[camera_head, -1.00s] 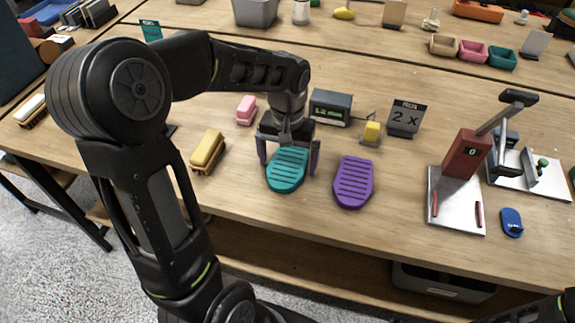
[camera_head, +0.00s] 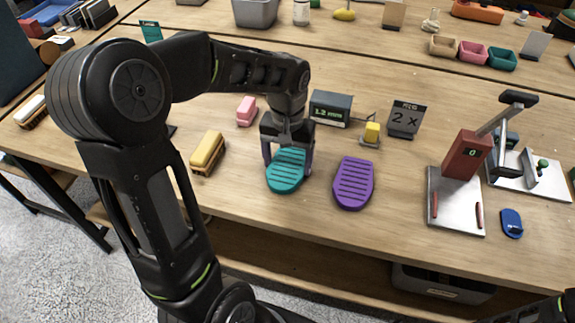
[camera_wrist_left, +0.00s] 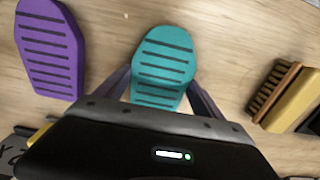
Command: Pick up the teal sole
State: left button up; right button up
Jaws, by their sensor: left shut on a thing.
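The teal sole (camera_head: 286,172) lies on the wooden table, ridged side up, and also shows in the left wrist view (camera_wrist_left: 164,62). My left gripper (camera_head: 287,160) reaches down over its far end, with one finger against each side. It is shut on the sole, and the gripper also shows in the left wrist view (camera_wrist_left: 160,92). The far end of the sole is hidden under the gripper body. In the head view I cannot tell any gap between the sole and the table. My right gripper is not in view.
A purple sole (camera_head: 353,184) lies close on the right. A yellow brush (camera_head: 207,151) is on the left and a pink block (camera_head: 246,111) behind it. A display box (camera_head: 331,107) and a "2 x" sign (camera_head: 406,119) stand behind. A red press (camera_head: 467,153) stands farther right.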

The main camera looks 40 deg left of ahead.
aim_at(287, 165)
pick_arm(q)
notch_tip(287, 165, up, 10)
dwell(0.6)
dwell(0.5)
